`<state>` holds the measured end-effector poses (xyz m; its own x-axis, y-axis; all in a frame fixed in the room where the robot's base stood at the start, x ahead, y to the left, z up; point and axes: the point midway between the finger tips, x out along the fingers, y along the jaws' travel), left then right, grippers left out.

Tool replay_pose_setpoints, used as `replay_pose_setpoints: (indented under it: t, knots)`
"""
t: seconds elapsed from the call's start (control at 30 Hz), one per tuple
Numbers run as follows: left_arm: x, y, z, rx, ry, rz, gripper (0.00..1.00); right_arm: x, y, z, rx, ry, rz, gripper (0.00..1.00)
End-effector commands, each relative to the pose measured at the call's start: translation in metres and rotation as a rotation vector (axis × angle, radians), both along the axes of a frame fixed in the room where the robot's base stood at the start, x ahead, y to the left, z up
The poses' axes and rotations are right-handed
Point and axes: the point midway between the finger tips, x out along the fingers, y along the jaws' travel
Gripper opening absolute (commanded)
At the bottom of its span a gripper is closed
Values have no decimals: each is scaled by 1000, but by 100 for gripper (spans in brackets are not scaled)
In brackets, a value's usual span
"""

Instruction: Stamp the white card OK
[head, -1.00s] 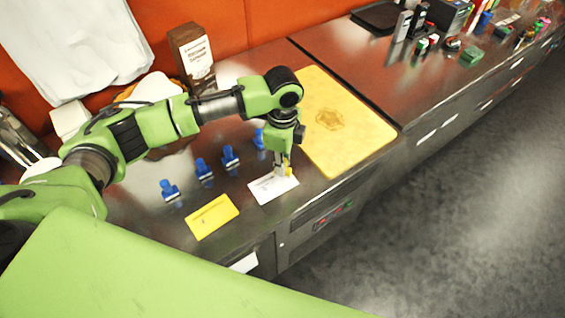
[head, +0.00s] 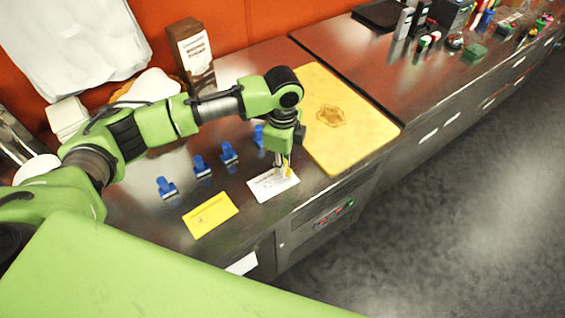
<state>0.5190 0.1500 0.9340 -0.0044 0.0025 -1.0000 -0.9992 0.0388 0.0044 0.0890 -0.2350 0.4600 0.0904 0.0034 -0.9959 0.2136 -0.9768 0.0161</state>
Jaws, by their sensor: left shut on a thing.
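The white card (head: 264,187) lies flat near the front edge of the dark counter, with faint dark marks on it. My left gripper (head: 282,167) points down over the card's right part. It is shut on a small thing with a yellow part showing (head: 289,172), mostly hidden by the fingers. I cannot tell whether that thing touches the card. Several blue stamps (head: 202,167) stand in a row behind the cards, one of them (head: 259,136) close beside my left gripper. My right gripper is out of view.
A yellow card (head: 210,215) lies left of the white card. A yellow board (head: 345,135) lies to the right. A brown carton (head: 192,57) stands at the back by the orange wall. Bottles and small items (head: 473,53) stand on the far right counter.

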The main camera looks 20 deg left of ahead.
Motion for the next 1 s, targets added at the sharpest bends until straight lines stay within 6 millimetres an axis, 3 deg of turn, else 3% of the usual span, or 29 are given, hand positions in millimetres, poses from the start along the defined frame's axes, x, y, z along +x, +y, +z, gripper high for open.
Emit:
replay_pose_setpoints:
  t: [1.0]
  knots:
    - [0,0,-11,-1,0,-1,3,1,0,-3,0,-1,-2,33]
